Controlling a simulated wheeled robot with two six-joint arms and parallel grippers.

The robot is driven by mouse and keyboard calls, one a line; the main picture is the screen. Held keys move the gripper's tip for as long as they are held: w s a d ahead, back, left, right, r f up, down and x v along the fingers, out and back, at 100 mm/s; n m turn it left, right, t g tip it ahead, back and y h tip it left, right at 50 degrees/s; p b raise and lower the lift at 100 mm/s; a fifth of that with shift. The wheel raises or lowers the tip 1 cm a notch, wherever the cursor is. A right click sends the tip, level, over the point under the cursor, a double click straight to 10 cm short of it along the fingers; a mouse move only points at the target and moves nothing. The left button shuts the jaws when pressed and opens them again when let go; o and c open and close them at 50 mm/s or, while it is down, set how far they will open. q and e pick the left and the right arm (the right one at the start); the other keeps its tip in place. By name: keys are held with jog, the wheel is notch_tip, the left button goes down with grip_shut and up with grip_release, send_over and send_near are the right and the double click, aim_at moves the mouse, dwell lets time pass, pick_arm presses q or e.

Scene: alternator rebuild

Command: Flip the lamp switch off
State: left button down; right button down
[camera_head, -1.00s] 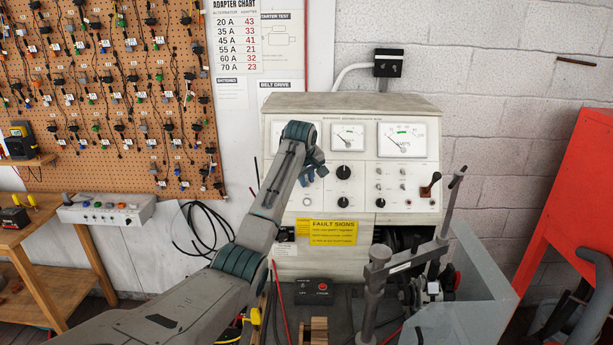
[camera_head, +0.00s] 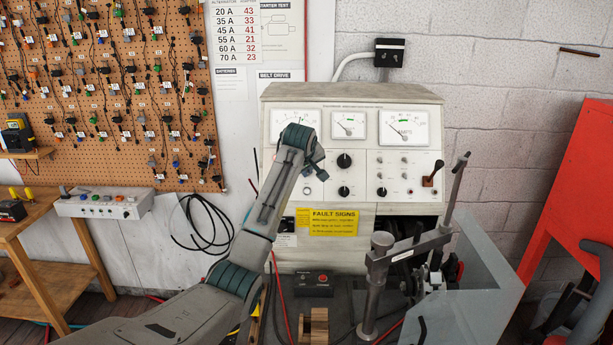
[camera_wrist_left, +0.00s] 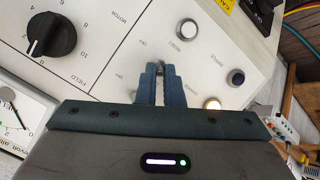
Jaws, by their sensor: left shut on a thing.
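The grey test bench (camera_head: 400,225) with its white control panel stands ahead. My left gripper (camera_wrist_left: 160,72) is at this panel, its two blue fingers shut on a small metal toggle switch (camera_wrist_left: 158,70). The fingers cover most of the switch, so its tilt is hard to tell. In the head view my left gripper (camera_head: 316,168) is partly hidden by its own wrist, in front of the panel's left part. A round lamp (camera_wrist_left: 212,104) with a warm glow sits right of the fingers in the left wrist view. My right gripper is not in view.
A white button (camera_wrist_left: 187,29), a dark round fitting (camera_wrist_left: 235,77) and a black knob (camera_wrist_left: 50,35) are close by. A yellow fault-signs label (camera_head: 334,222) lies below the switches. A clamp stand (camera_head: 378,275) and clear guard (camera_head: 475,270) stand at the front right.

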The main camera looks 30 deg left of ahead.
pick_arm(q)
jog(key=f+t+y+b, duration=0.1)
jog(key=t+b, duration=0.1)
jog(key=b, duration=0.2)
jog(key=t+y+b, duration=0.1)
jog(key=t+b, duration=0.1)
jog(key=b, duration=0.1)
jog(key=s+f+t+y+b, duration=0.1)
jog(key=t+b, duration=0.1)
jog(key=b, duration=0.2)
jog(key=shift+d+f+b, duration=0.3)
jog(key=shift+f, duration=0.05)
jog(key=shift+t+y+b, duration=0.4)
jog(key=shift+y+b, duration=0.1)
jog(key=shift+b, duration=0.25)
jog(key=c, duration=1.8)
grip_release()
jog(key=shift+r, duration=0.15)
jog(key=shift+c, duration=0.2)
jog(key=shift+s, duration=0.1)
jog(key=b+v, duration=0.3)
jog(key=v, duration=0.7)
jog(key=shift+s+d, duration=0.2)
jog(key=shift+s, duration=0.15)
